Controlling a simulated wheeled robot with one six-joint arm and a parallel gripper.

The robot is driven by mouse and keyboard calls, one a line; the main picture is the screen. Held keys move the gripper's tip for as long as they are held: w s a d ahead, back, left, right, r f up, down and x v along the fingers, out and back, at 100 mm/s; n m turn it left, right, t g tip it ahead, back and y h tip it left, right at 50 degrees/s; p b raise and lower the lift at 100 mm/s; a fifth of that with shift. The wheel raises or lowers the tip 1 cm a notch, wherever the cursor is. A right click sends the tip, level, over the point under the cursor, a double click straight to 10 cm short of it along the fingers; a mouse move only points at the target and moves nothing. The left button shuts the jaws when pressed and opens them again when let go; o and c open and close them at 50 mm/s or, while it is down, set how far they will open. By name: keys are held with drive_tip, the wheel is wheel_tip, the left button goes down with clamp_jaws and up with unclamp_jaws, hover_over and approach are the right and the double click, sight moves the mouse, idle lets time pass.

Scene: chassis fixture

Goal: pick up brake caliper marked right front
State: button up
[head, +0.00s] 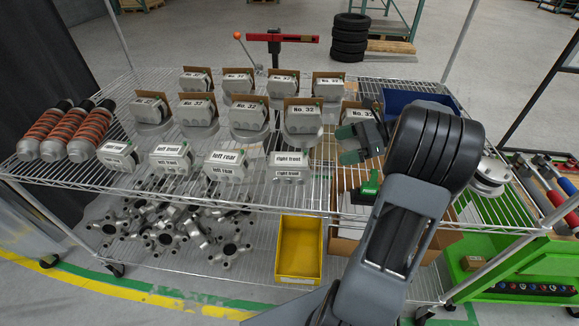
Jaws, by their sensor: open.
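The brake caliper marked right front (288,168) is a light grey block with white labels. It sits on the wire shelf at the right end of the front row of calipers. Beside it to the left are a caliper marked left rear (226,165) and one marked left front (171,158). My gripper (347,145) is open, its dark green fingers pointing left. It appears above the shelf, to the right of the right front caliper and apart from it. Nothing shows between the fingers.
Several parts labelled No. 32 (248,114) stand behind the calipers. Orange coil springs (69,130) lie at the left. A yellow bin (298,250) and grey metal parts (165,225) are on the lower shelf. A blue bin (410,97) is behind my arm.

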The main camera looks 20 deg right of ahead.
sight(299, 158)
drive_tip(key=p+x, duration=0.1)
drive_tip(key=x, duration=1.1)
drive_tip(key=shift+a+f+p, duration=0.15)
drive_tip(key=shift+a+p, duration=0.1)
drive_tip(key=shift+p, duration=0.1)
drive_tip(key=c, duration=1.8)
drive_tip(key=shift+w, duration=0.1)
